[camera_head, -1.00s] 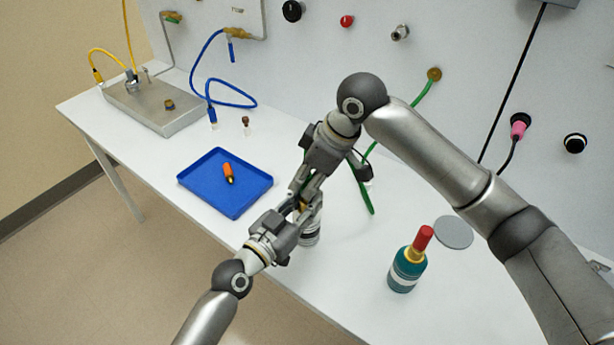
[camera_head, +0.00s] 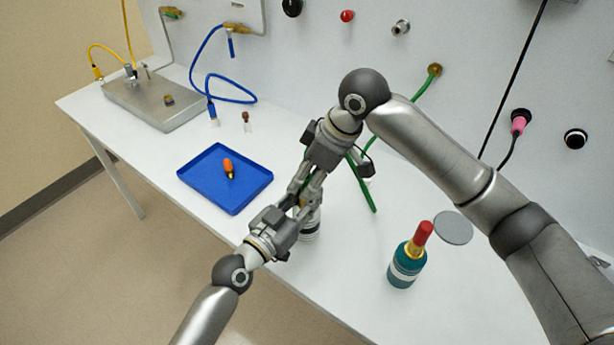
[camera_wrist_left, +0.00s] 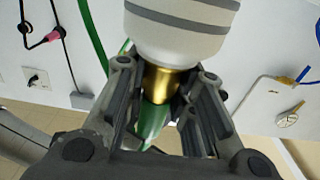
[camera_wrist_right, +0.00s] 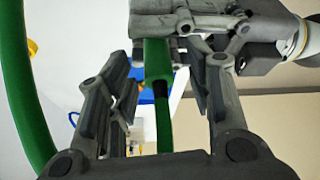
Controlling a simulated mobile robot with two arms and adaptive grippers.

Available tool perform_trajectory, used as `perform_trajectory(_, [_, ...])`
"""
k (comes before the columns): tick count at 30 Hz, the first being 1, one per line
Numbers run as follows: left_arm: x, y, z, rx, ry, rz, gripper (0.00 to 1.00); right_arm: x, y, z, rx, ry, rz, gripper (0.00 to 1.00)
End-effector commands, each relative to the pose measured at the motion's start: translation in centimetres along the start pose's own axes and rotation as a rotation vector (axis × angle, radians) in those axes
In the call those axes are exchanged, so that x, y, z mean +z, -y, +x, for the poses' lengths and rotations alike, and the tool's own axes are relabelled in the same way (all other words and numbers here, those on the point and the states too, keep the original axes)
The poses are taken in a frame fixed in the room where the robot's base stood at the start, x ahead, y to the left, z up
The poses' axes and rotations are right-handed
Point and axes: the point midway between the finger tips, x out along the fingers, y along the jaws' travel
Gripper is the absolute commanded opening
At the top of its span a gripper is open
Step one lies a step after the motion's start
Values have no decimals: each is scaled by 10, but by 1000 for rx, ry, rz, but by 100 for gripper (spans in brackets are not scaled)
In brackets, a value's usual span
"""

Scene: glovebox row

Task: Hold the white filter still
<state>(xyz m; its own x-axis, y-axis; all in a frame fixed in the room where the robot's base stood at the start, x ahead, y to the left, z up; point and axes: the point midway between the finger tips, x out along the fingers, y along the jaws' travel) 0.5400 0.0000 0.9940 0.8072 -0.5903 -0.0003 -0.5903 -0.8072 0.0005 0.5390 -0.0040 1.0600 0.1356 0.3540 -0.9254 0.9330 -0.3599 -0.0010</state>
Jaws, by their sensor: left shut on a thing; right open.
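The white filter (camera_head: 310,228) has grey bands and stands at the bench's front edge in the head view, partly behind my left gripper (camera_head: 292,205). The left wrist view shows its white body (camera_wrist_left: 182,28) and brass neck (camera_wrist_left: 158,82). There my left gripper (camera_wrist_left: 160,88) is shut around the neck. My right gripper (camera_head: 306,186) comes down from above, close to the left one. In the right wrist view my right gripper (camera_wrist_right: 165,78) is open, with a green hose (camera_wrist_right: 160,100) between its fingers, apart from them.
A blue tray (camera_head: 212,200) with an orange-and-black piece (camera_head: 229,168) lies left. A teal bottle with a red top (camera_head: 407,262) and a grey disc (camera_head: 453,228) stand right. A green hose (camera_head: 362,188) hangs from the wall. A metal box (camera_head: 150,105) sits back left.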

Motion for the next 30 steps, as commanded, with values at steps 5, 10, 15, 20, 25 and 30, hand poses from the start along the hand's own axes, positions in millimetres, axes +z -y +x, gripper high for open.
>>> perform_trajectory(5, [0,0,0,0,0,0,0,-1,-2,-35,6,-4,-1,47])
perform_trajectory(10, [0,0,0,-1,0,0,0,0,-1,-72,5,-3,-1,47])
perform_trajectory(15, [0,0,0,0,0,0,0,0,-1,-99,4,-3,1,47])
perform_trajectory(20, [0,0,0,0,0,0,0,0,0,-110,2,-1,0,47])
perform_trajectory(25, [0,0,0,0,0,0,0,0,0,-112,1,-1,0,47])
perform_trajectory(30, [0,0,0,0,-1,0,0,0,0,-112,2,-1,0,47])
